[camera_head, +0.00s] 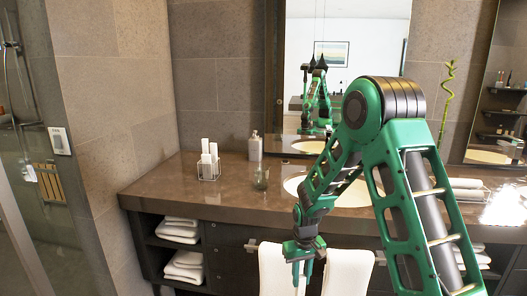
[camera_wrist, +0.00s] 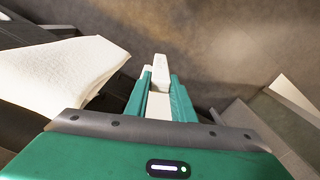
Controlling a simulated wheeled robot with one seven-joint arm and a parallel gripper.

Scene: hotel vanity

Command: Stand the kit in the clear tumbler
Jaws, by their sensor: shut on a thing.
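In the wrist view, my gripper (camera_wrist: 158,90) is shut on a slim white kit (camera_wrist: 161,66), whose end sticks out past the fingertips. In the head view, my gripper (camera_head: 303,268) points down in front of the counter's front edge, below the counter top. The tumbler is out of the wrist view.
The sink basin (camera_head: 340,190) lies to the right. White towels (camera_head: 347,272) hang at the counter front, close to my gripper.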

